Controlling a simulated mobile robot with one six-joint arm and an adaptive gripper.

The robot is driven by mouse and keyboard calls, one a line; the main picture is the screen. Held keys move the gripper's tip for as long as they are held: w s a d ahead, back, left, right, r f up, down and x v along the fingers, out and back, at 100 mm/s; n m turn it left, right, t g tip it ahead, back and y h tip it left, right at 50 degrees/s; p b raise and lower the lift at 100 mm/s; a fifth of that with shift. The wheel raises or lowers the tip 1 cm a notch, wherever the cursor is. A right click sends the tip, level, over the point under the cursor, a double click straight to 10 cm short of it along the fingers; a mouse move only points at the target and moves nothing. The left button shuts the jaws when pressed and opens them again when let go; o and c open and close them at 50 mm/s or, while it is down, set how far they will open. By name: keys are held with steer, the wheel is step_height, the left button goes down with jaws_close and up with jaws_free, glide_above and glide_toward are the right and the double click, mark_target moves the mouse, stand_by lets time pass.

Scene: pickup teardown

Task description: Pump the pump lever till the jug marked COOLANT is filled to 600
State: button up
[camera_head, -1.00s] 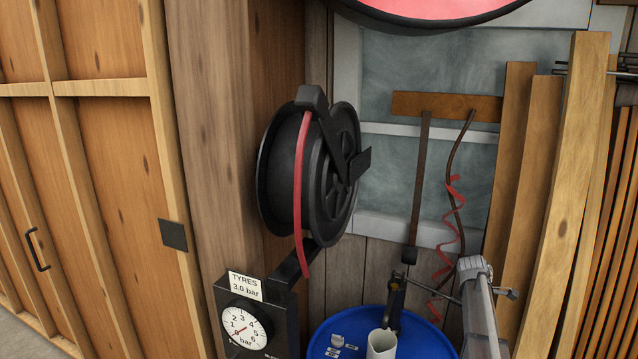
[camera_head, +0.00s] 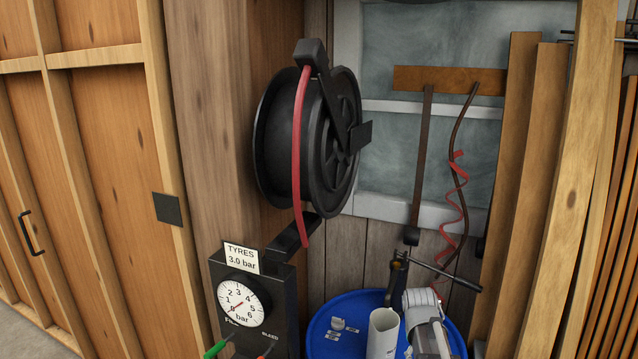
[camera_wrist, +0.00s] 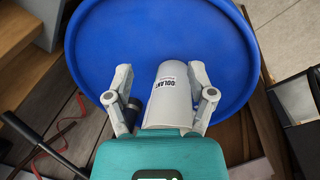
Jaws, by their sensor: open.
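The white jug (camera_head: 383,335) stands on the blue drum top. In the wrist view the jug marked COOLANT (camera_wrist: 172,84) shows between the two fingers. Its fill level cannot be read. The dark pump (camera_head: 396,284) stands behind the jug in the head view, with the thin pump lever (camera_head: 446,272) sloping down to the right from its top. My gripper (camera_wrist: 160,72) is open, its fingers on either side of the jug in the wrist picture; I cannot tell whether they touch it. In the head view my grey arm is right of the jug, and the fingers cannot be made out.
The blue drum (camera_head: 322,318) bears small labelled items (camera_head: 338,324) left of the jug. A tyre gauge box (camera_head: 241,300) stands further left, below a black hose reel (camera_head: 310,145). Wooden planks (camera_head: 555,200) lean at the right. A red coil (camera_head: 458,190) hangs behind.

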steer(key=s+a+f+m+y+b, duration=0.1)
steer(key=s+a+f+m+b, duration=0.2)
steer(key=s+a, duration=0.6)
steer(key=shift+a+f+m+y, duration=0.15)
steer(key=shift+f+m+y, duration=0.15)
steer(key=shift+f+m, duration=0.3)
steer(key=shift+f, duration=0.1)
stand_by(0.9)
